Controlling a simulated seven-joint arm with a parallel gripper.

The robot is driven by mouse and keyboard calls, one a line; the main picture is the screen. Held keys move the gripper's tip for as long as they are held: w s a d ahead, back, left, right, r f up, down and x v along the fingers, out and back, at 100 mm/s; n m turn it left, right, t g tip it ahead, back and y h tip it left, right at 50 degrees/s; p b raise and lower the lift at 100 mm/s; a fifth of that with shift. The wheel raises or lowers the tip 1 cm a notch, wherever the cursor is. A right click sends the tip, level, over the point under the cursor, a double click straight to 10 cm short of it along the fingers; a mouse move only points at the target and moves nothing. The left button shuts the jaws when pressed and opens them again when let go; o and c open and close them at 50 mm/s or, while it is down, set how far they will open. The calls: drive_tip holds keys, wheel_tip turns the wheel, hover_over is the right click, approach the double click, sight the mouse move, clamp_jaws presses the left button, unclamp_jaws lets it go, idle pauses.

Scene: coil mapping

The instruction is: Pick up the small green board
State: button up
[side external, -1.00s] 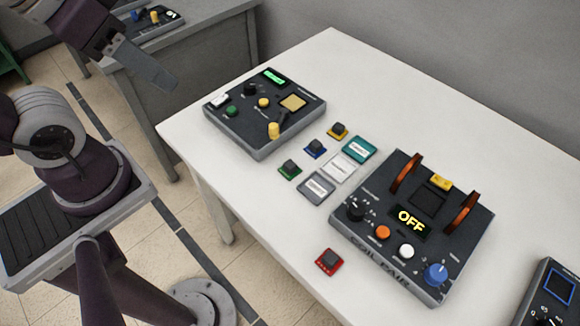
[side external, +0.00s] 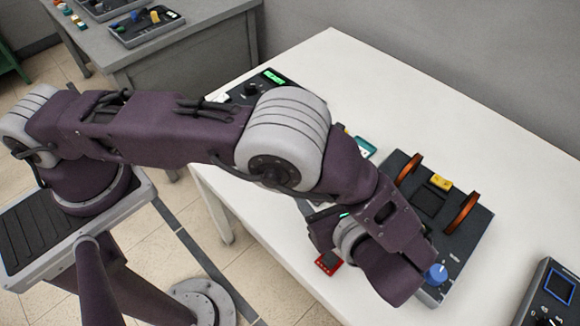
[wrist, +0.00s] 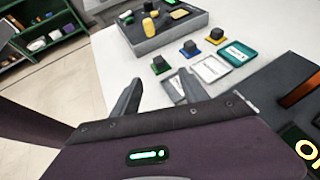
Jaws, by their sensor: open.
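The small green board with a dark block on top (wrist: 160,65) lies on the white table in the wrist view. In the side external view my arm hides it. My gripper (wrist: 158,88) is open and empty, its two fingers spread apart. In the wrist picture the green board appears just beyond and between the fingertips, with no contact visible. In the side external view my wrist is over the table near the large dark console, and the fingertips are hidden.
A blue-based board (wrist: 189,48) and a yellow-based one (wrist: 216,35) lie beside the green one. Flat teal (wrist: 238,53) and white (wrist: 211,69) cards are close by. A red board (side external: 328,263) is partly covered by my wrist. The coil console (side external: 470,235) stands right.

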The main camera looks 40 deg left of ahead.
drive_tip(key=x, duration=1.2)
drive_tip(key=shift+s+a, duration=0.2)
drive_tip(key=shift+r, duration=0.1)
clamp_jaws()
